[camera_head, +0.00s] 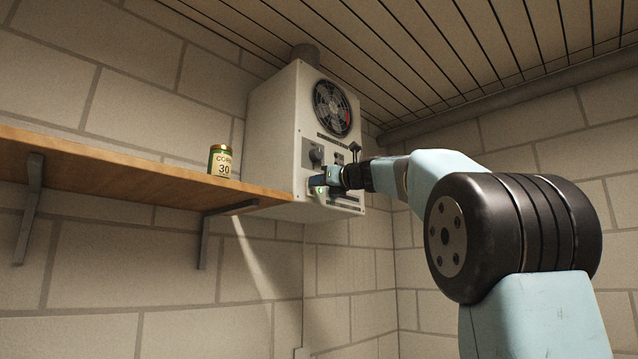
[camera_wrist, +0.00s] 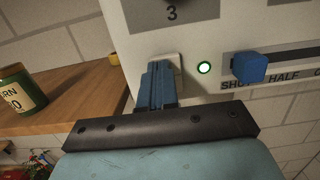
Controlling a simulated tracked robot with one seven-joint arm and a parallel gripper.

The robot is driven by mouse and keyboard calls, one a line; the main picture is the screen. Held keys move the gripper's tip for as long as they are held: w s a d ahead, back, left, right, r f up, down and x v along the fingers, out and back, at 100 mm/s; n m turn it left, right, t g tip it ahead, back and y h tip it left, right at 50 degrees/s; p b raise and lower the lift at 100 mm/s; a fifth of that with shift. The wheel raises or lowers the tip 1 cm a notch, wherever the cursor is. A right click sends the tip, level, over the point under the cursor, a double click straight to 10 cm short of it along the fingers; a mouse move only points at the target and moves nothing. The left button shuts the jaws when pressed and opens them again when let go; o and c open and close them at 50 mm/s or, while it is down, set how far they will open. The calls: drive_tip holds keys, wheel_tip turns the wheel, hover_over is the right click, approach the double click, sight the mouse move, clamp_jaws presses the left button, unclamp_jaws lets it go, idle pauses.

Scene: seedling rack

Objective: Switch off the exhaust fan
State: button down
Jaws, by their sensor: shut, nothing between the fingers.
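The exhaust fan unit (camera_head: 273,125) is a pale box on the wall near the ceiling, with a dark round fan grille (camera_head: 333,108) on its front. My gripper (camera_head: 318,184) is at the lower part of its panel. In the wrist view my gripper's blue fingers (camera_wrist: 159,70) are shut and empty, over a pale switch plate (camera_wrist: 179,60). They cover most of the plate, so the switch's position is hidden. I cannot tell whether they touch it. Whether the fan turns cannot be told.
A blue slider knob (camera_wrist: 250,66) sits by the "SHUT" end of its slot, right of the light. A knob (camera_head: 316,157) is higher on the panel. A wooden shelf (camera_head: 120,165) left of the unit holds a green can (camera_head: 220,161) labelled 30.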

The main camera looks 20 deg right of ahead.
idle(0.3)
drive_tip(key=s+d+r, duration=0.1)
drive_tip(key=s+d, duration=0.6)
drive_tip(key=s, duration=0.5)
drive_tip(key=shift+r, duration=0.4)
drive_tip(key=shift+f, duration=0.1)
drive_tip(key=s+a+f+n+g+h, duration=0.25)
drive_tip(key=s+f+n, duration=0.2)
drive_tip(key=f, duration=0.55)
drive_tip(key=s+a+f+n+g+h, duration=0.1)
drive_tip(key=s+a+f+n+g, duration=0.3)
drive_tip(key=f, duration=0.6)
drive_tip(key=s+a+f+n+h, duration=0.1)
drive_tip(key=s+a+f+n, duration=0.15)
drive_tip(key=f+n, duration=0.5)
drive_tip(key=s+d+f+n+g+h, duration=0.1)
drive_tip(key=s+f+n, duration=0.6)
drive_tip(key=f, duration=0.7)
drive_tip(key=s+d+f+n+g+h, duration=0.1)
drive_tip(key=s+f+n+g+h, duration=0.2)
drive_tip(key=s+f+n, duration=0.4)
drive_tip(key=s+f+h, duration=0.1)
drive_tip(key=s+f, duration=0.2)
drive_tip(key=f, duration=0.3)
drive_tip(key=shift+s+d+f+g, duration=0.25)
drive_tip(key=shift+s+f+g, duration=0.1)
drive_tip(key=shift+s, duration=0.05)
